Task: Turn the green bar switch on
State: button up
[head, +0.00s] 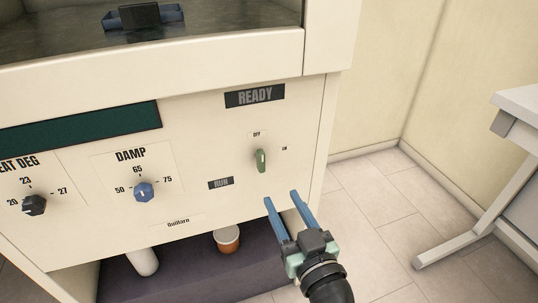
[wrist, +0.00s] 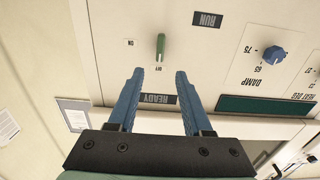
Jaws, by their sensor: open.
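The green bar switch (head: 261,160) sits on the cream front panel of the machine, below the READY label. Its bar stands near vertical, under the OFF mark; the ON mark is to its right. In the wrist view the green bar (wrist: 160,47) shows upside down, beyond and between my fingertips. My gripper (head: 281,198), with two blue fingers, is open and empty. In the head view it is below and slightly right of the switch, apart from it.
The panel also holds a blue DAMP knob (head: 144,192), a black knob (head: 34,205) and a dark green display (head: 80,127). A paper cup (head: 227,239) stands on the shelf below. A grey-white table (head: 519,99) is at the right. Floor between is clear.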

aim_at(263, 163)
jog(key=x, duration=1.1)
jog(key=shift+w+a, duration=0.1)
grip_shut()
